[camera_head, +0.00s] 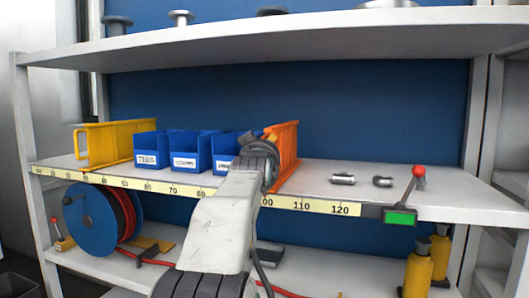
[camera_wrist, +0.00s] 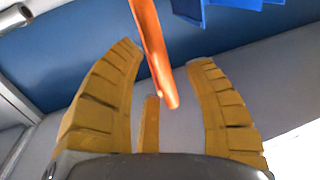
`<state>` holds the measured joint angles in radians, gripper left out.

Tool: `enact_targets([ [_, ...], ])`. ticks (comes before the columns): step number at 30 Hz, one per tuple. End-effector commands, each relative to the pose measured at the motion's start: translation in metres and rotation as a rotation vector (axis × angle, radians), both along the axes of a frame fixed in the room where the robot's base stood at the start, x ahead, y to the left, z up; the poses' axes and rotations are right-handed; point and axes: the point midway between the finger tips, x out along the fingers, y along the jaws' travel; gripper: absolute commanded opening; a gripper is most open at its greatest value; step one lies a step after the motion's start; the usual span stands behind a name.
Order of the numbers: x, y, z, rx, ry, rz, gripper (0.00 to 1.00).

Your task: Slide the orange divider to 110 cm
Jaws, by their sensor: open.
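The orange divider (camera_head: 287,150) stands upright on the middle shelf, just right of the blue bins. Its front lower end is near the 100 mark of the yellow scale strip (camera_head: 317,206); the 110 mark lies to its right. My gripper (camera_head: 268,138) is at the divider's left side, and my arm hides part of the divider and the strip. In the wrist view my gripper (camera_wrist: 166,58) is open, its yellow fingers on either side of the orange divider (camera_wrist: 153,50), with visible gaps between fingers and divider.
Blue bins (camera_head: 189,155) stand left of the divider, and a yellow divider (camera_head: 105,143) is further left. Right of the orange divider the shelf is clear up to two small metal parts (camera_head: 343,179). A red-knobbed lever (camera_head: 418,172) and green display (camera_head: 400,218) sit at the front right.

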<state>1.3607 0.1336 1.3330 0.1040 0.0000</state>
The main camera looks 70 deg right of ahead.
Motion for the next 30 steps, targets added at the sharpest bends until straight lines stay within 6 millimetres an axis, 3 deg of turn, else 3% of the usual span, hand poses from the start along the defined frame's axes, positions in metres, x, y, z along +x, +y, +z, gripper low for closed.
enact_targets([
  [3,0.0,0.0001,-0.0001,0.0,0.0,0.0,0.47],
  [19,-0.0001,0.0002,-0.0001,0.0,0.0,0.0,0.0],
  [30,-0.0005,0.0001,-0.0004,0.0,0.0,-0.001,0.0],
])
